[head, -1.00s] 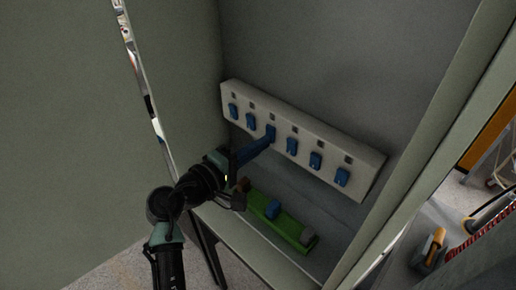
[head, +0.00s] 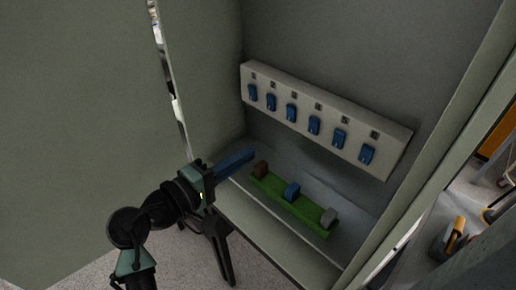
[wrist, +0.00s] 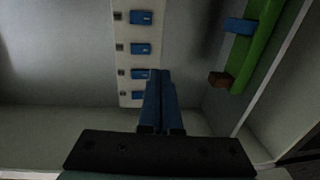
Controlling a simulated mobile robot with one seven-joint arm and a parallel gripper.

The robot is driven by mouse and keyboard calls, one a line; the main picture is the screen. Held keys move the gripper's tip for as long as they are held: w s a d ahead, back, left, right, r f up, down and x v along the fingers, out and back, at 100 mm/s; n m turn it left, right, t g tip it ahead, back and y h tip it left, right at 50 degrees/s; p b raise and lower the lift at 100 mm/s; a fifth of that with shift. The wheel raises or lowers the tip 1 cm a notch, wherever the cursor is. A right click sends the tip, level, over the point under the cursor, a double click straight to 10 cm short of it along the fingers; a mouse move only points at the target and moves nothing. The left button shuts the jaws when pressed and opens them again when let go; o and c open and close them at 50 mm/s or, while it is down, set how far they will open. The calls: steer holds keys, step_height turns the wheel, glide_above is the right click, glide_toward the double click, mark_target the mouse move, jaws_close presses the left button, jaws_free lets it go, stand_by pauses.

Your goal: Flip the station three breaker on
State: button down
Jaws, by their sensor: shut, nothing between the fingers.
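A pale breaker strip (head: 318,102) with a row of several blue switches runs along the cabinet's back wall in the head view. The third switch from the left (head: 291,113) is fully in view with nothing touching it. I cannot tell from its tilt whether it is on or off, and no station label is readable. My gripper (head: 248,154) is shut and empty, with its blue fingers below and in front of the strip, apart from it. In the wrist view the fingertips (wrist: 160,75) appear beside part of the strip (wrist: 127,60).
A green bar (head: 290,208) carrying a brown block (head: 261,168), a blue block (head: 292,190) and a grey block (head: 328,217) lies on the cabinet floor, just right of my gripper. Cabinet walls close in on the left and right. The cabinet front is open.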

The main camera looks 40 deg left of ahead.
steer(key=s, duration=0.3)
steer(key=shift+a, duration=0.25)
stand_by(0.4)
